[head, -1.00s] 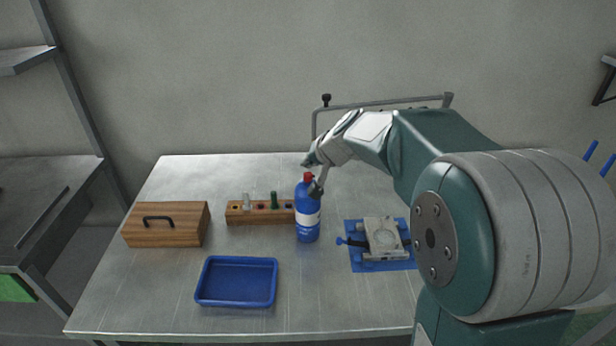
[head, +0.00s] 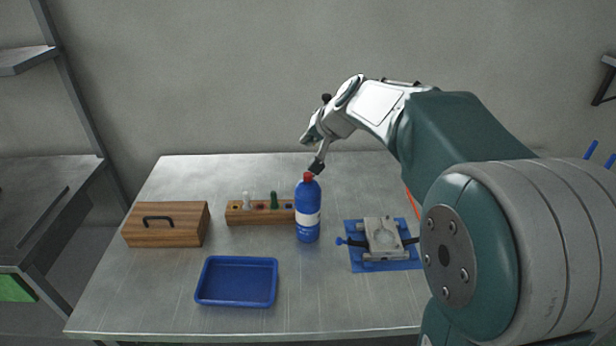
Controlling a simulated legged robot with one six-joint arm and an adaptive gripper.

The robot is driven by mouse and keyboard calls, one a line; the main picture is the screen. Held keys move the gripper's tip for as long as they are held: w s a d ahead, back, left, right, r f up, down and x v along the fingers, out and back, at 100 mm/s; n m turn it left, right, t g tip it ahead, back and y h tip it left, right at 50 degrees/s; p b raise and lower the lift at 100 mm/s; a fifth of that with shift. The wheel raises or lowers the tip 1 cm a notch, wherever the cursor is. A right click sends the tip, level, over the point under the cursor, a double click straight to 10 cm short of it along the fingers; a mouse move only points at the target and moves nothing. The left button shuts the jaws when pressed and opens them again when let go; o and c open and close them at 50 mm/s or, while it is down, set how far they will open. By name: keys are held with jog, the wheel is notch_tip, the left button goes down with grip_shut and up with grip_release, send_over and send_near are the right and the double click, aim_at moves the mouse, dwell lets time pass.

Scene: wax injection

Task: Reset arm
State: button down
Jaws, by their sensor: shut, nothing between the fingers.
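My gripper (head: 317,165) is shut and empty. In the head view its fingertips show just above the red cap of a blue bottle (head: 307,212); I cannot tell whether they touch it. The bottle stands upright on the metal table and has a white band. My arm reaches in from the right and bends down at the wrist.
A wooden box with a black handle (head: 167,226) is at the left. A wooden rack (head: 240,217) holds small items. A blue tray (head: 236,302) is in front. A metal clamp fixture (head: 384,238) lies on a blue mat (head: 372,266). The table (head: 190,180) is clear at the back left.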

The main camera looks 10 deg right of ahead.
dwell(0.3)
jog(key=s+f+n+g+h, duration=0.1)
jog(key=s+f+n+h, duration=0.1)
jog(key=s, duration=1.4)
jog(key=s+f+n+g+h, duration=0.1)
jog(key=s+f+n, duration=0.1)
jog(key=s, duration=1.4)
jog(key=shift+s+f+g+h, duration=0.3)
jog(key=shift+f+g+h, duration=0.1)
jog(key=shift+f, duration=0.45)
